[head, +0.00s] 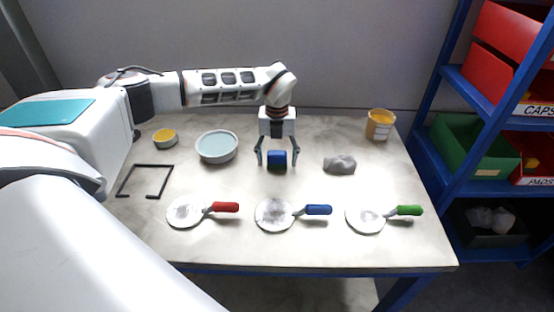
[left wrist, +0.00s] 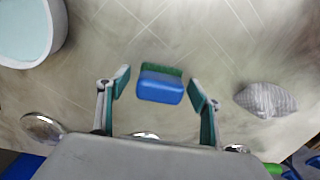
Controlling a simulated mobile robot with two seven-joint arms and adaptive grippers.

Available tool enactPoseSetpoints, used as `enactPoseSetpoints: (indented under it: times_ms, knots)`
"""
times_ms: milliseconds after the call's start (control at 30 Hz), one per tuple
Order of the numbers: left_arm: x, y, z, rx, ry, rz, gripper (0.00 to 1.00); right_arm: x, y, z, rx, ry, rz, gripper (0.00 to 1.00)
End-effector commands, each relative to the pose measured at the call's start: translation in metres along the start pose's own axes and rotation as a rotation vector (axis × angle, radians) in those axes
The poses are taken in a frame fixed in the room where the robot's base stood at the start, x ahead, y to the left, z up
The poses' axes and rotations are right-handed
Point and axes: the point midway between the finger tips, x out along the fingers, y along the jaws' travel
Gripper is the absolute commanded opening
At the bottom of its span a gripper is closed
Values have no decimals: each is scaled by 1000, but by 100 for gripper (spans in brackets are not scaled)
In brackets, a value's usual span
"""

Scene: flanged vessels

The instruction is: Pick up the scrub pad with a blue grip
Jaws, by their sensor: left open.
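The scrub pad with a blue grip (head: 277,159) is on the table between the fingers of my left gripper. In the left wrist view the scrub pad (left wrist: 161,86) shows a blue block with a green bristly side. My left gripper (head: 276,163) points down and is open, with one finger on each side of the pad. In the left wrist view the left gripper (left wrist: 162,92) shows gaps between both fingers and the pad. My right gripper is not in view.
Nearby are a light-blue bowl (head: 217,147) and a grey cloth lump (head: 340,164). Round-plated tools with red (head: 226,207), blue (head: 318,210) and green (head: 409,210) handles lie along the front.

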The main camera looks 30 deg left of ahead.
Motion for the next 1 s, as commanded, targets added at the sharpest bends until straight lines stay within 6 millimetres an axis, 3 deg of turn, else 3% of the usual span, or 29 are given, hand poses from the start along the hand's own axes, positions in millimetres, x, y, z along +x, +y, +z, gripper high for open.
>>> enactPoseSetpoints:
  times_ms: [33,200,667,867,1000]
  knots:
    - [0,0,0,0,0,0,65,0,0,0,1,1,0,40]
    - [0,0,0,0,0,0,23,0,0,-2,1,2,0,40]
    - [-7,0,1,0,-2,-1,23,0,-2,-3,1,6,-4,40]
    - [-32,0,1,1,-4,-2,23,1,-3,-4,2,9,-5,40]
    - [-64,-1,1,1,-6,-3,23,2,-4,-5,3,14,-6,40]
